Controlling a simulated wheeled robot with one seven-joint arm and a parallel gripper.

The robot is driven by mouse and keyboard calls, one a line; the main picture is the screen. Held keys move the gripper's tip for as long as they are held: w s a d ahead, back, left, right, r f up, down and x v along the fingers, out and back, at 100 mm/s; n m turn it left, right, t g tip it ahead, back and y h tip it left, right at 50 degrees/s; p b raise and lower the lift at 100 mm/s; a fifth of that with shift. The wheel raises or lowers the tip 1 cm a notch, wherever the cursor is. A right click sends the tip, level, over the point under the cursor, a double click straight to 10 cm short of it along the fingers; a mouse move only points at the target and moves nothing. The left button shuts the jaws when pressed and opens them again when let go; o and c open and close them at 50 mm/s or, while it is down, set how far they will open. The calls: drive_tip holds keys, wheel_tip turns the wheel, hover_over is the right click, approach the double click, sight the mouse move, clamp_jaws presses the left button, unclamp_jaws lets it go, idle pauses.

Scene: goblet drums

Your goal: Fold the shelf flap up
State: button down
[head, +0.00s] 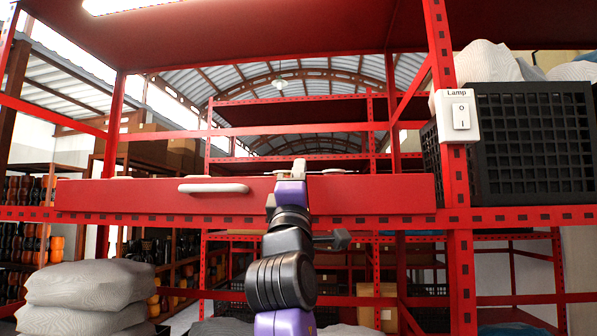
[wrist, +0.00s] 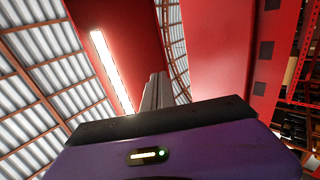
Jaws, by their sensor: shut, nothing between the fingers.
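The shelf flap (head: 380,195) is a long red panel across the front of the red rack, standing roughly upright just above the slotted front beam. A white bar handle (head: 213,187) is on its left half. In the wrist view the flap (wrist: 215,50) shows as a red face on the right. My arm rises in front of the flap, right of the handle. My gripper (head: 299,165) points up with its fingertips around the flap's top edge; I cannot tell if they touch it. In the wrist view my gripper (wrist: 155,88) is shut and empty.
A white lamp switch (head: 458,115) is on the right red post, beside a black crate (head: 535,135) with pale sacks on top. Grey cushions (head: 85,295) are stacked at lower left. Small pale items lie behind the flap's top edge. A red shelf hangs overhead.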

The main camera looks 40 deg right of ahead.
drive_tip(key=s+a+b, duration=0.2)
drive_tip(key=s+a, duration=0.5)
drive_tip(key=shift+b, duration=0.3)
drive_tip(key=shift+a, duration=0.1)
